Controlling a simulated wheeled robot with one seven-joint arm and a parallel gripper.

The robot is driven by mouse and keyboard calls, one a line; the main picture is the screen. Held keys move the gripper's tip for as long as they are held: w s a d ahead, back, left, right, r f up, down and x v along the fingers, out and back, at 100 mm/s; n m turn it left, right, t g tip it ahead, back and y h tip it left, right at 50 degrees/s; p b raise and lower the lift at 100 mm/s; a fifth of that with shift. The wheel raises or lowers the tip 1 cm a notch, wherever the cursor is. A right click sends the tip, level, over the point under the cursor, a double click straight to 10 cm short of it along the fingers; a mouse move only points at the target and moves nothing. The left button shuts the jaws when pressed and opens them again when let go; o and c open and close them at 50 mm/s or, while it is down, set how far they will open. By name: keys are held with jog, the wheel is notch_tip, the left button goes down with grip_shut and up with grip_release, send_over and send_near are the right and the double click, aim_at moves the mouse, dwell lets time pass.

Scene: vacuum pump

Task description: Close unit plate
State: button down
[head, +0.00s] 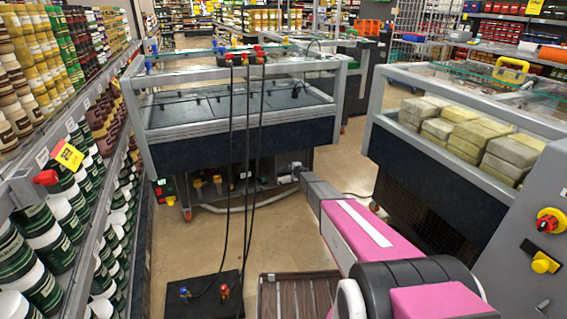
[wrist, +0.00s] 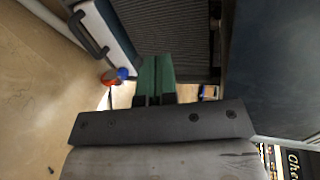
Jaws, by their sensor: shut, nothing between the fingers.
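The freezer unit (head: 235,140) stands at centre left in the head view, its lower front bay open with pump parts and pipes showing. My arm reaches to the right end of this bay; the fingers are too small to make out there. In the wrist view my gripper (wrist: 155,60) has its green fingers together, empty, in front of a dark ribbed surface (wrist: 165,25). A pale panel with a dark handle (wrist: 87,32) is beside the fingers at upper left. I cannot tell for certain which part is the unit plate.
A dark base (head: 200,292) with red and blue fittings lies on the floor, its black hoses rising to the freezer top. A slatted panel (head: 295,295) shows at the bottom. A second freezer (head: 440,160) stands right, shelves (head: 70,170) left. Floor between is partly clear.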

jog(key=n, duration=0.1)
send_near(282, 160)
jog(key=x, duration=0.6)
jog(key=shift+w+a+f, duration=0.15)
jog(key=shift+w+a, duration=0.15)
jog(key=shift+w, duration=0.2)
